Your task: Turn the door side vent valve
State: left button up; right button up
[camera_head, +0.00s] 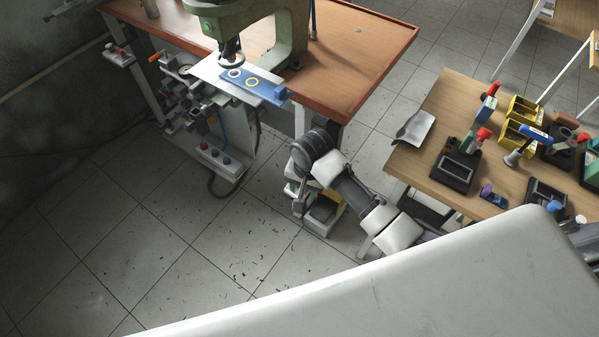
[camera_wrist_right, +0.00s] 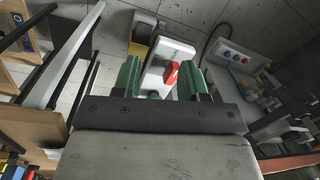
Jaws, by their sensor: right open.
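A red valve handle (camera_wrist_right: 171,73) sits on a white body (camera_wrist_right: 160,78) in the right wrist view. It lies between the two green fingers of my right gripper (camera_wrist_right: 160,64), nearer the right finger. The fingers are spread apart; whether either touches the handle is not clear. In the head view my right arm reaches in from the right, and its dark wrist hangs over the white and yellow unit (camera_head: 320,210) beside the workbench. The arm covers the valve and the fingers there. My left gripper is not in view.
A workbench (camera_head: 365,60) carries a green press (camera_head: 290,35). A panel with several buttons (camera_head: 216,160) stands below it. A wooden table (camera_head: 430,120) with tools and bins stands at the right.

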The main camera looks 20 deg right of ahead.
jog(key=w+r+m, duration=0.3)
jog(key=w+r, duration=0.2)
jog(key=r, duration=0.1)
jog(key=shift+g+h, duration=0.3)
jog(key=shift+h, duration=0.1)
jog(key=f, duration=1)
jog(key=shift+w+d+f, duration=0.1)
jog(key=shift+d+f, duration=0.05)
jog(key=shift+d, duration=0.05)
grip_shut()
